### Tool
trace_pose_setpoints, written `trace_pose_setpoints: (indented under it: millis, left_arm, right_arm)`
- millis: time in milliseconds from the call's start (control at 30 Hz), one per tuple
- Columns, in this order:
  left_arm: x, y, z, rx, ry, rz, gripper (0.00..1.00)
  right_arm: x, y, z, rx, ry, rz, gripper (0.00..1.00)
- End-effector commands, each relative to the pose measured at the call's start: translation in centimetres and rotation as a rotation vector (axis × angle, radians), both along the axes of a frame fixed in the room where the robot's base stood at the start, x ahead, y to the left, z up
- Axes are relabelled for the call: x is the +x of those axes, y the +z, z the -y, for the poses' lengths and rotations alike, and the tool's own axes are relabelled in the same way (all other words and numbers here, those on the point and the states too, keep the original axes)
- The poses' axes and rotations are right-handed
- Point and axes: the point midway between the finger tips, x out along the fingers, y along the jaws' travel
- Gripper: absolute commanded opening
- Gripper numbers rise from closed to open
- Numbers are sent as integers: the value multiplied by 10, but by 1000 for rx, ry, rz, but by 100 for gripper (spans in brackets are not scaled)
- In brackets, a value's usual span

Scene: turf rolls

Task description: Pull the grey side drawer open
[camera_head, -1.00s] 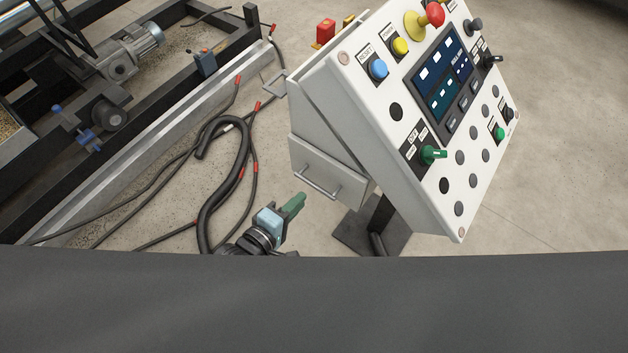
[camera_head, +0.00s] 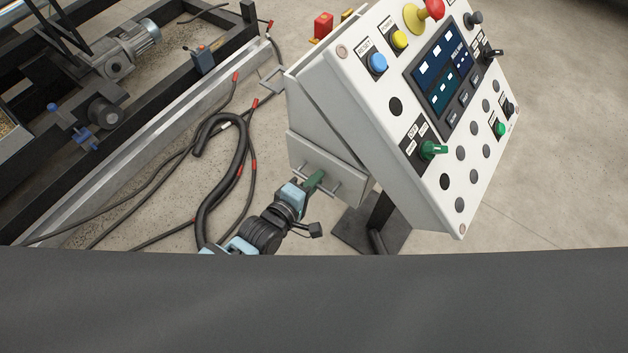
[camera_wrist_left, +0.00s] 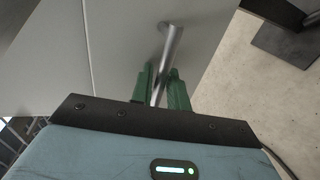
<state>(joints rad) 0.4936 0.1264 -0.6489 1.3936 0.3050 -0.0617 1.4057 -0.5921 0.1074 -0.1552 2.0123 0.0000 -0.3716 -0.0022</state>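The grey side drawer (camera_head: 318,168) is in the left side of the control box, and its front looks flush with the box. Its metal bar handle (camera_head: 333,188) stands out from the front, partly hidden by my left gripper. My left gripper (camera_head: 317,180), with green fingers, is at this handle. In the left wrist view the handle bar (camera_wrist_left: 173,44) runs down between the two green fingers (camera_wrist_left: 161,88), one close on each side. Whether they press on the bar cannot be told. My right gripper is not in view.
The sloped control panel (camera_head: 440,110) with buttons, knobs and a screen rises just right of the drawer. Its dark foot plate (camera_head: 352,228) stands on the floor below. Black hoses (camera_head: 240,165) lie on the floor to the left, beside a machine frame (camera_head: 165,100).

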Motion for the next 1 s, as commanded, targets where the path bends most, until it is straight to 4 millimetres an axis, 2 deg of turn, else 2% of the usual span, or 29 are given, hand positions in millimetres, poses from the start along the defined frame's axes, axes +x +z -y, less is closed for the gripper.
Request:
trace_pose_setpoints:
  millis: [33,167,633,767,1000]
  left_arm:
    - [0,0,0,0,0,0,17]
    - [0,0,0,0,0,0,0]
    - [-5,1,-4,0,1,2,0]
    - [-18,2,-14,1,1,1,0]
    - [-61,3,-46,2,-1,2,0]
  right_arm:
    - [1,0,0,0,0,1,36]
    - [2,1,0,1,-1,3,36]
    - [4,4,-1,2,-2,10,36]
    - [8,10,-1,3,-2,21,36]
    - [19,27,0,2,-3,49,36]
